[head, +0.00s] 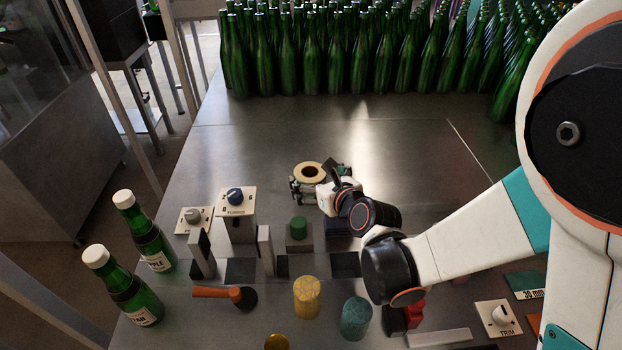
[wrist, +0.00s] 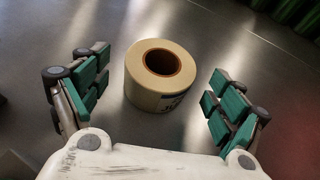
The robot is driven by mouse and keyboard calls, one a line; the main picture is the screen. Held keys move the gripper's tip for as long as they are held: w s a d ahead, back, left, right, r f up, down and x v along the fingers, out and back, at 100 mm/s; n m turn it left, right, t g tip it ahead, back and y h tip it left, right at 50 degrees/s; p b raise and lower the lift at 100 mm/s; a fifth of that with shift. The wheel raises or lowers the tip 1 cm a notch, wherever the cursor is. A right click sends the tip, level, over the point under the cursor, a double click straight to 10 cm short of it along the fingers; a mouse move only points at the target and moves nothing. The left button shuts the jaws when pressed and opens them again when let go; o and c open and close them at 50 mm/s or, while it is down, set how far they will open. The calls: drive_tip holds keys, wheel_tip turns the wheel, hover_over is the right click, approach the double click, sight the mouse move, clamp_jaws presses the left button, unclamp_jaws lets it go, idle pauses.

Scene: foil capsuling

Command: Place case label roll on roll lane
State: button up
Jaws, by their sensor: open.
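The case label roll (head: 300,168) is a cream ring with a brown core. It sits on the metal table beyond the fixtures. In the wrist view the roll (wrist: 142,90) lies flat, hole upward, with a partly visible dark printed mark on its side. My gripper (head: 320,181) is open around it. In the wrist view the teal-padded fingers (wrist: 158,80) stand to its left and right, with gaps on both sides. No label names the roll lane; grey upright plates (head: 266,250) with dark pads (head: 240,270) stand nearer, but I cannot tell which is the lane.
Many green bottles (head: 330,55) fill the table's back. Two labelled bottles (head: 130,290) stand at left. Knob boxes (head: 238,208), a yellow cylinder (head: 307,297), a teal cylinder (head: 356,318) and an orange-handled tool (head: 212,292) crowd the front. The table behind the roll is clear.

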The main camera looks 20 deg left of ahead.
sight(307, 171)
drive_tip(key=b+x, duration=0.1)
drive_tip(key=x, duration=0.4)
drive_tip(key=shift+r+b, duration=0.1)
drive_tip(key=shift+b, duration=0.25)
drive_tip(key=shift+r, duration=0.1)
drive_tip(key=c, duration=1.4)
wheel_tip(307, 171, up, 20)
drive_tip(key=p, duration=1.3)
drive_tip(key=shift+d, duration=0.15)
